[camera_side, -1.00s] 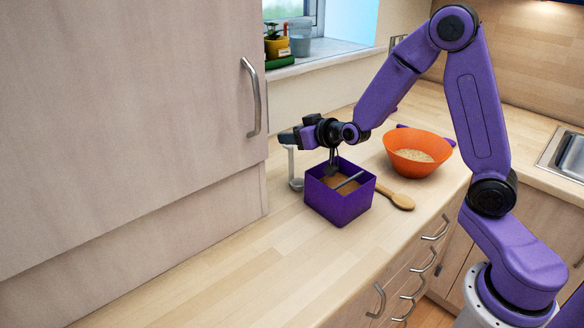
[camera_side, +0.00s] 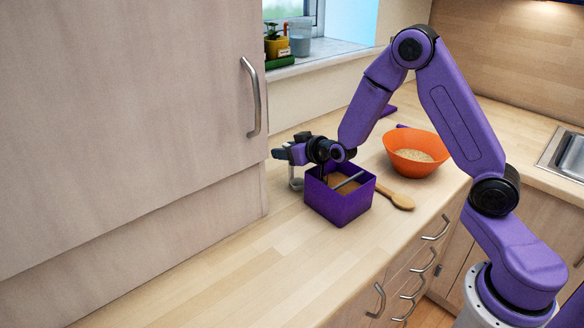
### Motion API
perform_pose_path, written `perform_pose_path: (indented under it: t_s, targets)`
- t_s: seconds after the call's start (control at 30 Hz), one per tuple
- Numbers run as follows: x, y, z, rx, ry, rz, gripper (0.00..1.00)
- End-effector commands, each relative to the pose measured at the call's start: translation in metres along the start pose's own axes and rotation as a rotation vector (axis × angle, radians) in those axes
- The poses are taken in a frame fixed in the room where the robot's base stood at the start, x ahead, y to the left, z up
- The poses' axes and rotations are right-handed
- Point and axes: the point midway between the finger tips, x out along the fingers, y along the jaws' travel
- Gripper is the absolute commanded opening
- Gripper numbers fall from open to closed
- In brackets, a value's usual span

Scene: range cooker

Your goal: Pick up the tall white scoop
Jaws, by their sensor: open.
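A tall white object that looks like the scoop (camera_side: 296,183) stands at the back left of the counter, beside the purple box (camera_side: 338,207). Only its lower part shows clearly, because my gripper (camera_side: 284,151) covers its upper part. My gripper points left and is open, at about the height of the scoop's upper part. Its fingers are small and partly hidden, so I cannot tell whether they are around the scoop or in front of it.
The purple box is open, with brown contents and a grey bar across it, close under my wrist. A wooden spoon (camera_side: 400,201) and an orange bowl of grain (camera_side: 418,151) lie to its right. A tall cupboard (camera_side: 130,120) stands left. The front counter is clear.

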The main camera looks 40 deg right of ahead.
Motion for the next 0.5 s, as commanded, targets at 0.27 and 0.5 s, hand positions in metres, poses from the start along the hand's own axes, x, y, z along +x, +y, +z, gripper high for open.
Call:
perform_pose_path:
  t_s: [0.27, 0.5]
  targets:
    - [-0.0002, 0.0000, -0.0001, 0.000, 0.000, 0.000, 0.00]
    - [-0.0003, 0.0000, -0.0003, 0.000, 0.000, 0.000, 0.00]
